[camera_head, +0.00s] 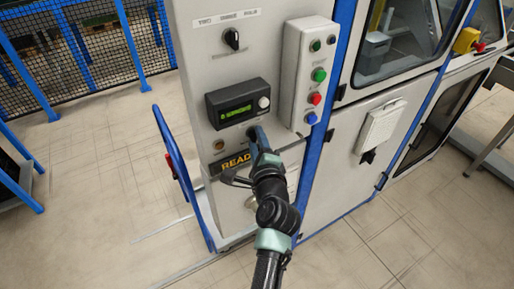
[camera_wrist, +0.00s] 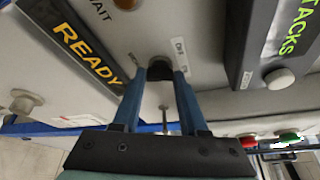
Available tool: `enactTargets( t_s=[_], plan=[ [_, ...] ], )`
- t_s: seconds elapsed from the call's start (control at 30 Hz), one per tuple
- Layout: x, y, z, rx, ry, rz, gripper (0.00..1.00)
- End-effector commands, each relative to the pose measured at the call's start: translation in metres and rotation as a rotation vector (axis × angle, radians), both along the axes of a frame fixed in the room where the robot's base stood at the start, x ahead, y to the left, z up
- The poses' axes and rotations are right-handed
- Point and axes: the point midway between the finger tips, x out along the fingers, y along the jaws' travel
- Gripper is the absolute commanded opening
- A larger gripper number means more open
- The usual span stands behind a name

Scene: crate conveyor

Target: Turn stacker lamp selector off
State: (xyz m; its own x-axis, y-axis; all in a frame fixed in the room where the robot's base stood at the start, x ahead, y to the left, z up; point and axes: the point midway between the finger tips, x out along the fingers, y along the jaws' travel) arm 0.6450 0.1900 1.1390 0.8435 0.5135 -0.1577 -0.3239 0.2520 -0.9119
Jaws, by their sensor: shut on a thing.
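In the wrist view, a small dark knob (camera_wrist: 160,68), which looks like the lamp selector, stands out from the grey panel between small white labels too blurred to read surely. My gripper (camera_wrist: 159,76) has its two blue fingers shut on this knob, one on each side. In the head view my gripper (camera_head: 255,133) reaches the cabinet front (camera_head: 200,60) just below the display box, and hides the knob. The knob's exact pointing direction cannot be told.
The display box (camera_head: 237,103) with a pale knob is just above my gripper. A READY sign (camera_head: 236,162) is at its lower left. A button box (camera_head: 308,75) projects at the right. A black rotary switch (camera_head: 231,39) is higher up. A blue rail (camera_head: 178,165) stands left.

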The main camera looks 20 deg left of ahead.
Motion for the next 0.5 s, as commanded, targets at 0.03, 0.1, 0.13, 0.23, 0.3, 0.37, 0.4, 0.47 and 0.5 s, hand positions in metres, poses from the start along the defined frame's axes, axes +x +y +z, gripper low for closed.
enactTargets(
  t_s=[0.03, 0.1, 0.13, 0.23, 0.3, 0.37, 0.4, 0.47, 0.5],
  plan=[
    [-0.0003, -0.0001, -0.0094, -0.027, -0.036, 0.001, 0.00],
    [-0.0002, -0.0004, -0.0108, -0.067, -0.089, -0.001, 0.00],
    [-0.0003, -0.0004, -0.0110, -0.084, -0.112, -0.001, 0.00],
    [-0.0006, 0.0000, -0.0125, -0.143, -0.188, -0.001, 0.00],
    [-0.0006, 0.0001, -0.0135, -0.184, -0.240, -0.001, 0.00],
    [-0.0005, -0.0001, -0.0138, -0.217, -0.283, -0.001, 0.00],
    [-0.0004, -0.0003, -0.0144, -0.239, -0.311, -0.002, 0.00],
    [-0.0006, -0.0001, -0.0149, -0.271, -0.352, -0.002, 0.00],
    [-0.0006, 0.0001, -0.0155, -0.293, -0.378, -0.001, 0.00]
  ],
)
